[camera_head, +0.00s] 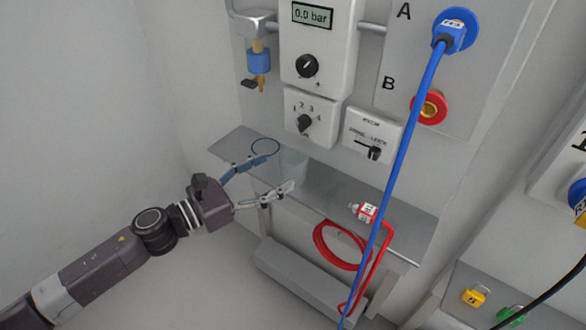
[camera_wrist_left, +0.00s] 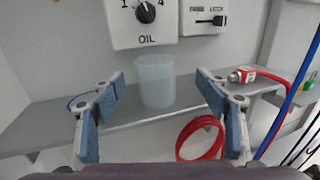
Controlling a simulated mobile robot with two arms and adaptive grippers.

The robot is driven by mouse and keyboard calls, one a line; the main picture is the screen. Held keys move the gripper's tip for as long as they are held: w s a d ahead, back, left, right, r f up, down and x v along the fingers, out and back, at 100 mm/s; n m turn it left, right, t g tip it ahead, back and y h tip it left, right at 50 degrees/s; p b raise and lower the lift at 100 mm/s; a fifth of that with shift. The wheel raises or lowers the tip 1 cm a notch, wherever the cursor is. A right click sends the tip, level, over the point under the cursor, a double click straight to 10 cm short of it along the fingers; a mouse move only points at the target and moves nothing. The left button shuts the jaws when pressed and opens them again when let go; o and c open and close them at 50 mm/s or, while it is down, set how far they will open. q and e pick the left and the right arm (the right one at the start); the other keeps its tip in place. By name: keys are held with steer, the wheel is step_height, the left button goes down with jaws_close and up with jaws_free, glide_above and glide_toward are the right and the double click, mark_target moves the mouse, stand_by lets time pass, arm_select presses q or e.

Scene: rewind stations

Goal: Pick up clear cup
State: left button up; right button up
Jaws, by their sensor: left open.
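The clear cup (camera_wrist_left: 156,82) stands upright on the grey metal shelf (camera_wrist_left: 60,118) in the left wrist view, below the OIL dial box. In the head view the cup (camera_head: 294,162) is faint and see-through on the shelf. My left gripper (camera_head: 283,168) is open, its two fingers pointing at the cup. In the left wrist view the gripper (camera_wrist_left: 162,98) has its fingers spread to either side of the cup, with the cup ahead and between them. No contact shows. My right gripper is not in view.
A red-tagged connector (camera_head: 366,211) lies on the shelf to the right, with a red hose coil (camera_head: 338,247) below. A blue hose (camera_head: 398,170) hangs across the front. Dial box (camera_head: 311,118) and lever box (camera_head: 372,135) are above. Yellow and green padlocks (camera_head: 473,297) lie lower right.

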mark_target(303, 152)
arm_select(q)
steer(key=x, duration=0.6)
steer(key=shift+w+a+r+p, duration=0.15)
steer(key=shift+w+r+p, duration=0.15)
steer(key=shift+w, duration=0.05)
steer(key=shift+w+d, duration=0.25)
steer(key=shift+d, duration=0.1)
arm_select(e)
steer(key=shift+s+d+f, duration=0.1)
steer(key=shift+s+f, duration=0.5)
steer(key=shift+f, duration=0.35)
arm_select(q)
steer(key=c, duration=1.1)
